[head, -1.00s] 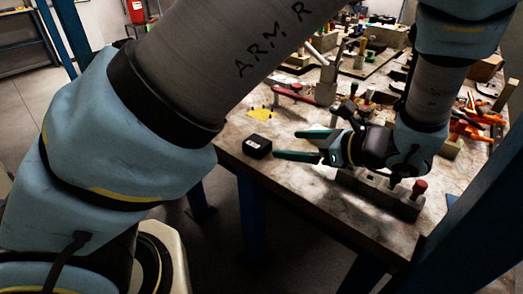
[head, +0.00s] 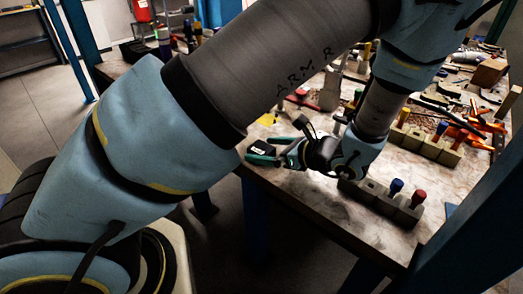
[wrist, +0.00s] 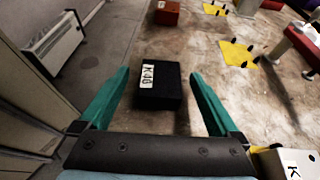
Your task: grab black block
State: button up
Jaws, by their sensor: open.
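The black block (wrist: 162,90) lies on the table top near its edge, with a white label on it. In the wrist view it sits between the two green fingers of my gripper (wrist: 160,92), with a gap on either side. In the head view my gripper (head: 266,153) is low over the table at the left edge, and its fingers are around the block (head: 262,147), which is partly hidden by them. My gripper is open. I cannot tell exactly how high the fingers are above the table.
The table edge (head: 300,203) runs close beside the block. A grey holder with red and blue pegs (head: 380,198) stands at the right. A yellow patch with black pegs (wrist: 238,52) and a red block (wrist: 167,12) lie beyond. Many tools fill the back.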

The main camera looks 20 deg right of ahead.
jog(key=shift+c, duration=0.4)
grip_shut()
dwell(0.5)
